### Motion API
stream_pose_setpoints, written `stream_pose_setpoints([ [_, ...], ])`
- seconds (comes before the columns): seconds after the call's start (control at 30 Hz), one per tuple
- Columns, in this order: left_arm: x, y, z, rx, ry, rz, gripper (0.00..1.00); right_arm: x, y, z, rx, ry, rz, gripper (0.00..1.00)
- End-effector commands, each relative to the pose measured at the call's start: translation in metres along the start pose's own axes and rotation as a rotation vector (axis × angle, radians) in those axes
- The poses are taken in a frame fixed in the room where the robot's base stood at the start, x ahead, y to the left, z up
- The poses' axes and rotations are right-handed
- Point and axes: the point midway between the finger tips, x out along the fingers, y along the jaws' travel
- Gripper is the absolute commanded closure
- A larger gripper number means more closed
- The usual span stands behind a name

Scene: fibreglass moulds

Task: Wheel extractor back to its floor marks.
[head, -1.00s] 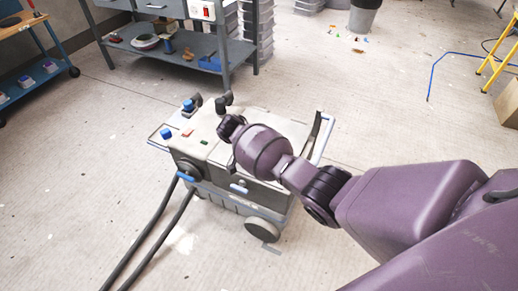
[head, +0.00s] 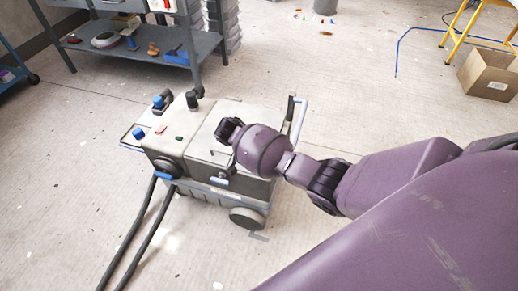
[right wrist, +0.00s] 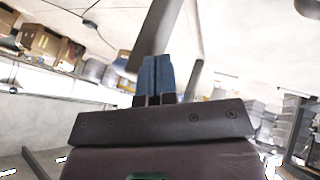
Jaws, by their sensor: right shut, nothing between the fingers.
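The extractor (head: 205,140) is a pale grey wheeled box with blue trim, dark knobs on top and two dark hoses leaving its front left. It stands upright on the floor at centre left in the head view. A push handle (head: 297,118) rises at its right side. My right arm reaches over the extractor from the right and hides part of its top and right side. My right gripper shows in the right wrist view (right wrist: 155,68), its blue fingers shut and empty. A dark bar passes behind the fingers; contact cannot be told. My left gripper is out of view.
A short grey mark (head: 258,236) lies by the extractor's near wheel. A blue angled line (head: 398,52) lies on the floor at upper right, near a yellow stand (head: 452,28) and an open cardboard box (head: 488,76). A shelf rack (head: 140,50) stands behind. Floor between is mostly clear.

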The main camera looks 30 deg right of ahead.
Motion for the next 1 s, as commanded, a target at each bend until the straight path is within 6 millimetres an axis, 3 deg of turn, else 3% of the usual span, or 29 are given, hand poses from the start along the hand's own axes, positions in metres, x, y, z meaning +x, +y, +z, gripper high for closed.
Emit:
stream_pose_setpoints([
  [0.17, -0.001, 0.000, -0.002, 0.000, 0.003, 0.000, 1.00, 0.000, 0.002, -0.001, 0.001, 0.000, 0.000, 1.00],
  [0.37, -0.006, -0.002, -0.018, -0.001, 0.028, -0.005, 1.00, 0.006, 0.021, -0.003, 0.005, 0.001, 0.002, 1.00],
  [0.7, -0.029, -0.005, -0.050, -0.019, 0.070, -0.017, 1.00, 0.042, 0.096, -0.007, 0.009, 0.001, 0.009, 1.00],
  [1.0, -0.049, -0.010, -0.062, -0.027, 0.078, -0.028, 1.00, 0.083, 0.169, -0.005, 0.005, 0.001, 0.007, 1.00],
])
